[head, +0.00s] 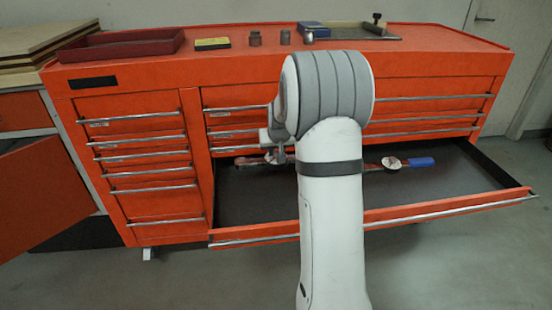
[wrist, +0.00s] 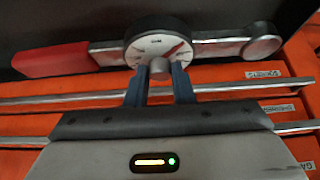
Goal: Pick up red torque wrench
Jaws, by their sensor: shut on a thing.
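The red torque wrench lies across the top of the wrist view, with its red handle (wrist: 52,60) at left, a round white dial (wrist: 158,40) in the middle and a metal head at right. My gripper (wrist: 160,72) is shut on the small grey knob at the dial's near side. In the head view, part of the wrench (head: 248,161) shows at the left of the open drawer, beside my gripper (head: 277,154). My arm hides the rest. I cannot tell whether the wrench is clear of the drawer floor.
A blue-handled torque wrench (head: 420,162) lies in the open drawer (head: 440,190), right of my arm. Closed drawers with metal bar handles stand above it. A dark red tray (head: 120,45) and several small items are on the cabinet top.

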